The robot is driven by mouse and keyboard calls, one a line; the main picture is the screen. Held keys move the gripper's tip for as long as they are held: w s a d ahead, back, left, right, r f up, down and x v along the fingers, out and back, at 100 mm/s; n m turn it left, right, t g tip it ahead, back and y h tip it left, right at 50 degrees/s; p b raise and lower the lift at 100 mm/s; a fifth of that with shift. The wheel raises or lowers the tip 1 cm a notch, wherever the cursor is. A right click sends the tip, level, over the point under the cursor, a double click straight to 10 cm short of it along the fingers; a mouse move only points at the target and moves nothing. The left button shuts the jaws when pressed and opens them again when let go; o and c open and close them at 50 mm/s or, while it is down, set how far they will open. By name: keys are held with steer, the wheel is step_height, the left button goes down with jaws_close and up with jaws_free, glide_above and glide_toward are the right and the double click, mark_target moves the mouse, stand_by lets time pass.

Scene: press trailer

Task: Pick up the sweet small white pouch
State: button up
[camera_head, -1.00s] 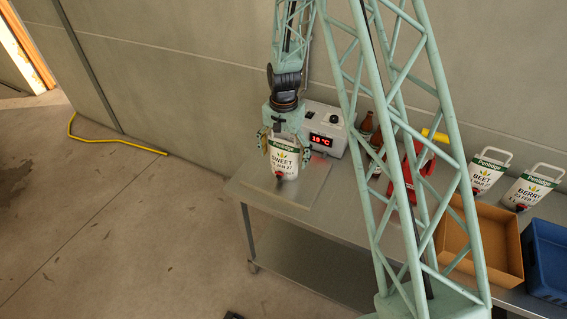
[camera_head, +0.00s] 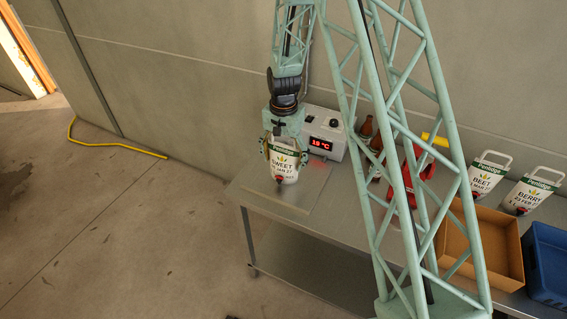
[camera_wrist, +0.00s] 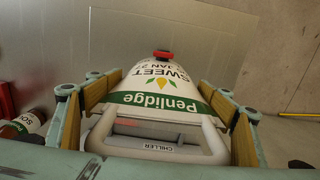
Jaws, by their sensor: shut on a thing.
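The sweet small white pouch (camera_head: 285,167) has a green Penlidge band, a SWEET label and a red tap. It is above the left part of the steel bench. In the wrist view the pouch (camera_wrist: 157,82) lies between the yellow-padded fingers, with its white handle nearest the camera and its red tap far. My gripper (camera_head: 283,152) is shut on it from above, one finger at each side near the green band; the fingers also show in the wrist view (camera_wrist: 158,88). I cannot tell whether the pouch's lower end touches the bench.
A grey chiller box (camera_head: 325,133) with a red display stands just behind right. Brown bottles (camera_head: 367,128) and a red object (camera_head: 415,165) are further right. Two more white pouches, BEET (camera_head: 487,176) and BERRY (camera_head: 527,192), stand behind a brown tray (camera_head: 513,250) and a blue crate (camera_head: 547,255).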

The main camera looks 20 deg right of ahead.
mark_target(283, 152)
steer(key=shift+r, duration=0.2)
steer(key=shift+w+r+b, duration=0.1)
steer(key=shift+r+b, duration=0.25)
steer(key=shift+r, duration=1.25)
steer(key=s, duration=0.5)
steer(key=s+r+b, duration=0.1)
steer(key=s, duration=0.4)
steer(key=s+b, duration=0.1)
steer(key=s, duration=0.5)
steer(key=shift+r, duration=0.2)
steer(key=shift+c, duration=0.2)
